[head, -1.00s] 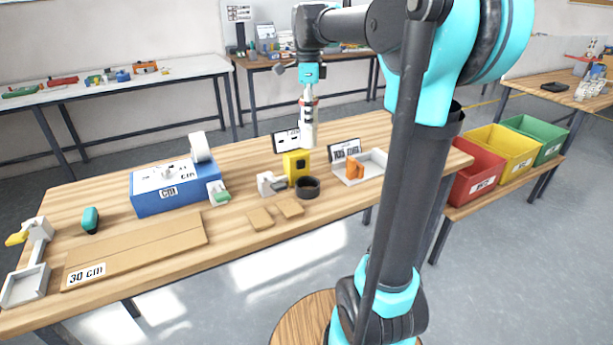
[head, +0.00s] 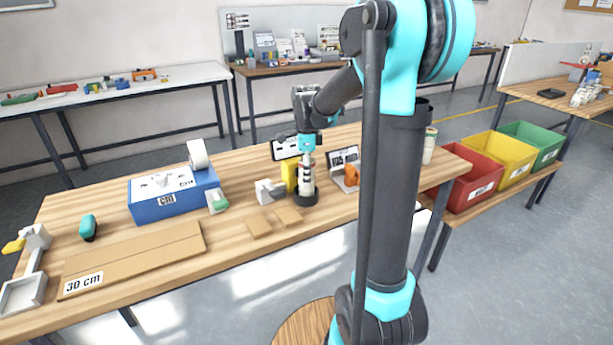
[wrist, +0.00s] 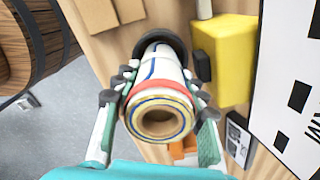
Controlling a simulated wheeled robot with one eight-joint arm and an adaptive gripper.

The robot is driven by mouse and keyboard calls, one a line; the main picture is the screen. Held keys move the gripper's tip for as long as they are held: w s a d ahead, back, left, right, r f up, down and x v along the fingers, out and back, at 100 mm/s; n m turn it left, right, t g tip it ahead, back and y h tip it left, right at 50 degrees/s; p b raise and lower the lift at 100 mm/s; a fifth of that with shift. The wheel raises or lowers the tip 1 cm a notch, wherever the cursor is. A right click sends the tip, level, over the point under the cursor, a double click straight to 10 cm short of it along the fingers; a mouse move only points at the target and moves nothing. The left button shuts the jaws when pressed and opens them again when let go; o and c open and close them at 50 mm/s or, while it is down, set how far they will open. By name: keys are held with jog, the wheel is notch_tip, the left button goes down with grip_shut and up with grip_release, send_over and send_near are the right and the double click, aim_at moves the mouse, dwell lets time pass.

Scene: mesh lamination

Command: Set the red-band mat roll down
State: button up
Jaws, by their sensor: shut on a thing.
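The red-band mat roll (head: 307,180) is a pale tube with a red band near its top and blue lines, also seen end-on in the wrist view (wrist: 160,114). It stands about upright over the worktable. My gripper (head: 306,157) is shut on its upper part, with a finger on each side in the wrist view (wrist: 158,80). The roll's lower end is at the black round holder (head: 306,199) and appears to be inside its rim (wrist: 161,40). I cannot tell whether it touches the bottom.
A yellow block (head: 289,176) stands close behind left of the roll. A grey clamp-like block (head: 269,191) is left, and a tray with an orange piece (head: 351,175) is right. Two flat brown pieces (head: 260,227) lie in front. A blue box (head: 172,201) stands further left.

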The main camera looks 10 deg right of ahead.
jog(key=shift+f, duration=0.3)
jog(key=shift+f, duration=0.1)
jog(key=o, duration=1.3)
notch_tip(320, 180, up, 12)
jog(key=shift+r, duration=0.15)
